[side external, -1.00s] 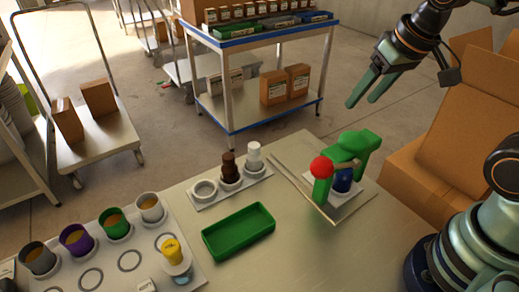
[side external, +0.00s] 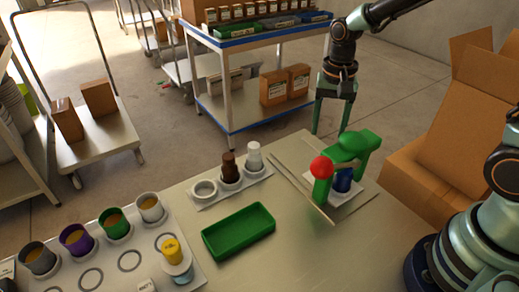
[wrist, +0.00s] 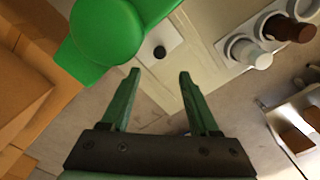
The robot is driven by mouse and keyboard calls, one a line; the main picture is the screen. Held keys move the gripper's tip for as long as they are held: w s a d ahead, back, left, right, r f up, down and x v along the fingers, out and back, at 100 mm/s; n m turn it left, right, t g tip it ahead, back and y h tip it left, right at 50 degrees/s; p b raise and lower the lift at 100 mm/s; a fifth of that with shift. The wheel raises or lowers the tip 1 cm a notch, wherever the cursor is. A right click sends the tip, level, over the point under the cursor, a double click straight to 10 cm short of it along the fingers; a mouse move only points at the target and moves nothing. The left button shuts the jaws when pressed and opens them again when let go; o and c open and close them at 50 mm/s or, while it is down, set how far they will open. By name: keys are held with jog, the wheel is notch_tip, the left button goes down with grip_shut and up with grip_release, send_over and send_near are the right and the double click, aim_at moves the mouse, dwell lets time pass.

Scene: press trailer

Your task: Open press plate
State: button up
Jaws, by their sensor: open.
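The green press (side external: 358,142) stands on a pale base plate (side external: 352,203) at the right end of the table. Its lever carries a red ball knob (side external: 321,167), low at the press's left front. A blue part (side external: 342,180) sits under the green head. My gripper (side external: 329,132) points down, open and empty, behind and above the press, apart from it. In the wrist view, the green round press top (wrist: 105,30) is at upper left, beyond my open fingers (wrist: 160,72). The red knob is not visible there.
A green tray (side external: 238,231) lies left of the press. A white holder with bottles (side external: 230,178) is behind the tray. Several cups (side external: 115,222) stand at the left. An open cardboard box (side external: 450,140) is at the right. A blue-edged cart (side external: 262,42) stands behind the table.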

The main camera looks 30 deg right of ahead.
notch_tip(320, 180, down, 10)
jog(key=shift+f, duration=0.1)
jog(key=shift+c, duration=0.4)
grip_shut()
dwell(1.3)
